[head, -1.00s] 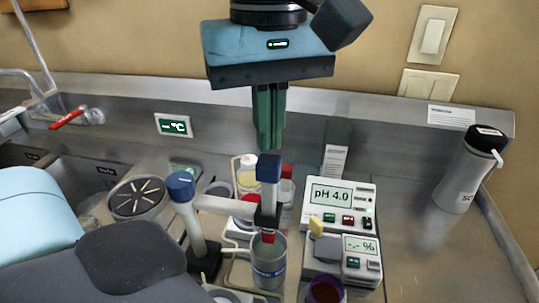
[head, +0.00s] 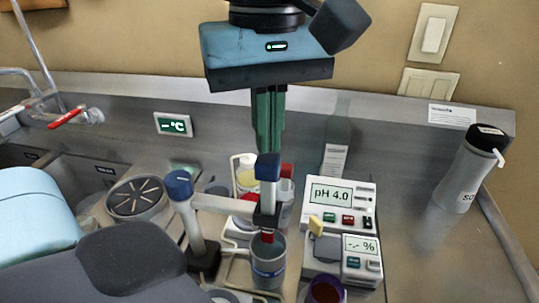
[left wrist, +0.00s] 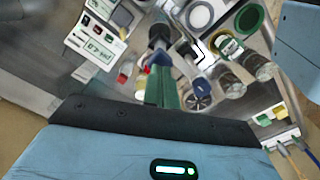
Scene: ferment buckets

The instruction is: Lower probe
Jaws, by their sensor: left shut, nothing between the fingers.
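The probe has a blue cap (head: 268,168), a black collar (head: 266,215) and a red tip (head: 267,237). It stands upright on a white arm (head: 224,203) from a blue-capped post (head: 180,184). The tip is at the mouth of a grey cup (head: 268,270) with a blue band; whether it touches anything inside is hidden. My left gripper (head: 268,150) points down with its green fingers shut and empty, just above the probe's cap. I cannot tell whether they touch. The left wrist view shows the fingers (left wrist: 163,75) over a blue cap. My right gripper is not in view.
Right of the cup are a pH 4.0 meter (head: 338,206) and a percent meter (head: 358,262). A purple-rimmed cup (head: 325,290) stands in front. Bottles (head: 247,178) stand behind the probe arm. A grey bottle (head: 466,170) stands far right, with clear counter between.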

